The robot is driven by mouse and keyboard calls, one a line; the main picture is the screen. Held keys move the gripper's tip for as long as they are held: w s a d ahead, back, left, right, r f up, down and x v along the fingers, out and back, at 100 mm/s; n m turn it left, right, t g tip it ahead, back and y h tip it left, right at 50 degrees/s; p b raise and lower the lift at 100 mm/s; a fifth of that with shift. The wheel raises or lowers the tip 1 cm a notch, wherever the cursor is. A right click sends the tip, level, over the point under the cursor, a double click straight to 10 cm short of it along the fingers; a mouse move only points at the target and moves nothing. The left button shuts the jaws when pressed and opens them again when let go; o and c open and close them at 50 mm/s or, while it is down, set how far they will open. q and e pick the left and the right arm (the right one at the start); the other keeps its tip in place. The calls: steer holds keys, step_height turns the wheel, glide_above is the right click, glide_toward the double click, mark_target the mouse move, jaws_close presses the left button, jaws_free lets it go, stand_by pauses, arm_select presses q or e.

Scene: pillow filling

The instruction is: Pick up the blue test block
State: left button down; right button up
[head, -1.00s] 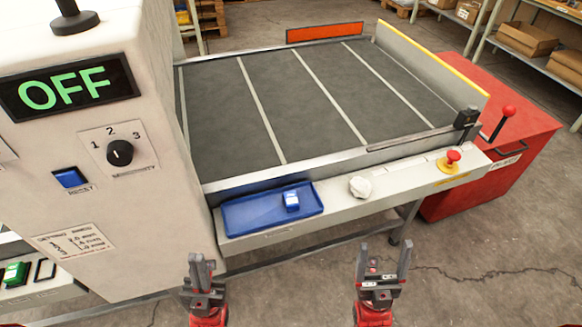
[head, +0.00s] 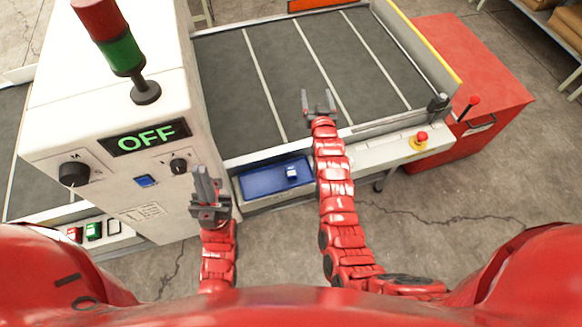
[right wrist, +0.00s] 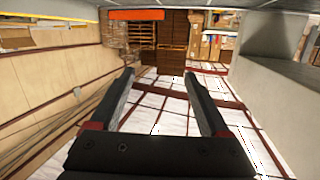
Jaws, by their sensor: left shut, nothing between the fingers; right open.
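The blue test block (head: 291,172), small with a white top, lies in the right part of a shallow blue tray (head: 258,182) on the conveyor's front ledge. My right gripper (head: 319,96) is open and empty over the dark conveyor belt, up and to the right of the block in the head view. Its open fingers also show in the right wrist view (right wrist: 158,78), with no block in sight there. My left gripper (head: 203,172) is shut and empty in front of the white machine housing, left of the tray.
The white machine (head: 105,100) with its OFF display stands left of the tray. A conveyor belt (head: 240,100) lies behind the ledge. A red-and-yellow stop button (head: 420,140) sits at the ledge's right, near a red cabinet (head: 470,80). My right arm crosses the ledge right of the tray.

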steer(key=a+f+g, duration=0.4)
steer(key=f+g, duration=0.1)
steer(key=n+g+h, duration=0.1)
steer(key=n+g, duration=0.1)
steer(key=g, duration=0.9)
glide_above(291, 171)
steer(key=f+b, duration=0.2)
steer(key=f, duration=0.1)
steer(key=f+b, duration=0.2)
steer(key=f, duration=0.1)
steer(key=s+f+b, duration=0.1)
steer(key=f+b, duration=0.1)
steer(key=b, duration=0.1)
steer(key=shift+d+f, duration=0.1)
steer(key=shift+f, duration=0.3)
steer(key=shift+f+p, duration=0.25)
steer(key=shift+p, duration=0.9)
step_height(291, 171, down, 2)
steer(key=shift+f+p, duration=0.1)
steer(key=shift+p, duration=0.2)
steer(key=shift+f, duration=0.35)
steer(key=shift+w+f, duration=0.1)
steer(key=shift+f, duration=0.1)
steer(key=shift+w+f+p, duration=0.2)
steer(key=shift+f+p, duration=0.1)
steer(key=shift+p, duration=0.15)
steer(key=shift+w+f+p, duration=0.15)
steer(key=shift+f+p, duration=0.15)
steer(key=shift+f, duration=1.8)
